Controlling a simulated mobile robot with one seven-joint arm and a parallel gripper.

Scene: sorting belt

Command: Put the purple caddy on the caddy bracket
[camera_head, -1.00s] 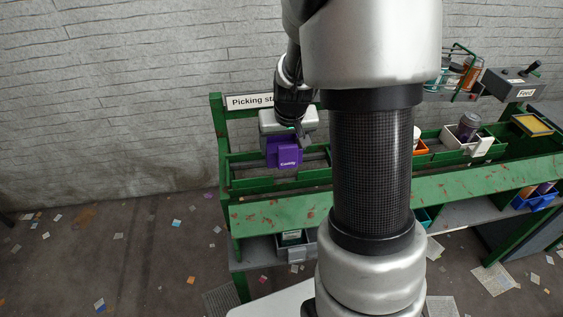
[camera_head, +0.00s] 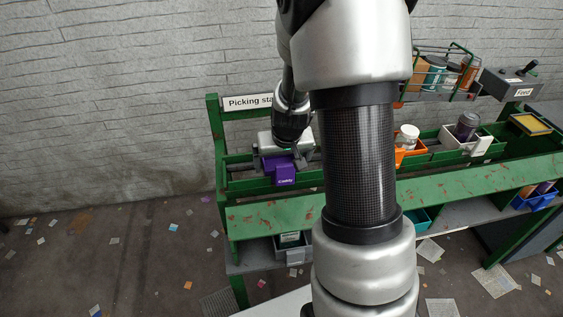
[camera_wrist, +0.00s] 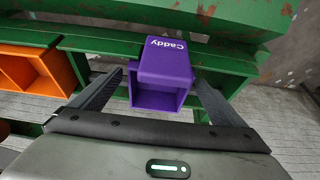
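The purple caddy (camera_head: 285,172) sits at the green rail of the picking station, at its left end. In the wrist view the caddy (camera_wrist: 162,62) is an open box with a white "Caddy" label on its front flap, which lies over the green rail. My gripper (camera_head: 282,158) is right above and around it. In the wrist view my gripper (camera_wrist: 160,80) has its fingers spread on either side of the caddy, with a narrow gap at each side. I cannot make out the bracket separately under the caddy.
An orange caddy (camera_head: 412,151) holding a white-lidded jar and a white caddy (camera_head: 476,146) holding a dark jar hang further right on the rail. A wire basket (camera_head: 440,78) is above. A grey bin (camera_head: 292,247) is on the lower shelf. My arm hides the rail's middle.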

